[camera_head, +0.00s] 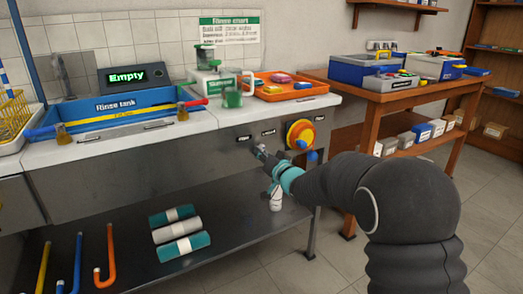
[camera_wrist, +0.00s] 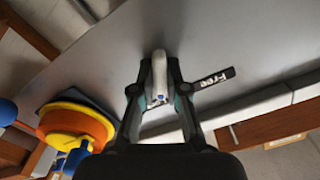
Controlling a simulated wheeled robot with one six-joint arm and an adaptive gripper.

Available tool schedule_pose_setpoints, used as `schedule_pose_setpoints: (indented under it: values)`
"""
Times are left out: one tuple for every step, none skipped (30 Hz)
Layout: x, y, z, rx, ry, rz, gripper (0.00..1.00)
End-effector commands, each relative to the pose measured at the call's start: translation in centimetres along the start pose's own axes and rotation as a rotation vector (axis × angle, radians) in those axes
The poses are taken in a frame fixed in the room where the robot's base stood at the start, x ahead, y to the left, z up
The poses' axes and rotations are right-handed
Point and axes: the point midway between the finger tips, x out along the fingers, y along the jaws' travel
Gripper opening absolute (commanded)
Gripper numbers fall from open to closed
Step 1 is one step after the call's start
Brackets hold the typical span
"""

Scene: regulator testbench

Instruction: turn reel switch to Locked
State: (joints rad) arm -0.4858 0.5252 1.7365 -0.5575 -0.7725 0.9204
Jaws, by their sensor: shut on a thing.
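The reel switch is a pale grey lever (camera_wrist: 159,68) on the grey bench front. In the wrist view it stands between the fingers of my gripper (camera_wrist: 158,92), which is shut on it. A dark label reading "Free" (camera_wrist: 213,78) sits just right of the lever there. In the head view my gripper (camera_head: 262,152) is against the bench front, and it hides most of the switch. Two small dark labels show above it, the left one (camera_head: 244,139) and the right one (camera_head: 268,133); their text is too small to read surely.
A yellow and orange hose reel (camera_head: 300,133) with a blue part is just right of my gripper; it also shows in the wrist view (camera_wrist: 75,125). A lower shelf (camera_head: 120,255) holds rolls and hooked tubes. A wooden table (camera_head: 385,98) stands at right.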

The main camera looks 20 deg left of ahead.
Motion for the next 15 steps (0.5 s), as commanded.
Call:
schedule_pose_setpoints:
  values:
    - [-0.01,-0.05,-0.04,0.038,-0.003,0.001,0.00]
    - [-0.01,-0.05,-0.03,0.060,-0.003,0.001,0.00]
    - [-0.01,-0.04,-0.01,0.089,-0.002,0.001,0.00]
    - [-0.01,-0.04,0.00,0.110,-0.002,0.001,0.00]
    - [-0.01,-0.04,0.01,0.129,-0.002,0.001,0.00]
    - [-0.02,-0.04,0.02,0.153,-0.002,0.001,0.00]
    - [-0.02,-0.04,0.03,0.170,-0.002,0.001,0.00]
    - [-0.02,-0.04,0.04,0.186,-0.002,0.001,0.00]
    - [-0.02,-0.04,0.05,0.205,-0.002,0.001,0.00]
    - [-0.02,-0.04,0.05,0.218,-0.002,0.001,0.00]
    - [-0.02,-0.03,0.06,0.230,-0.002,0.001,0.00]
    - [-0.02,-0.03,0.07,0.245,-0.002,0.001,0.00]
    - [-0.02,-0.03,0.08,0.254,-0.002,0.001,0.00]
    - [-0.02,-0.03,0.08,0.262,-0.002,0.001,0.00]
    - [-0.02,-0.03,0.10,0.273,-0.002,0.001,0.00]
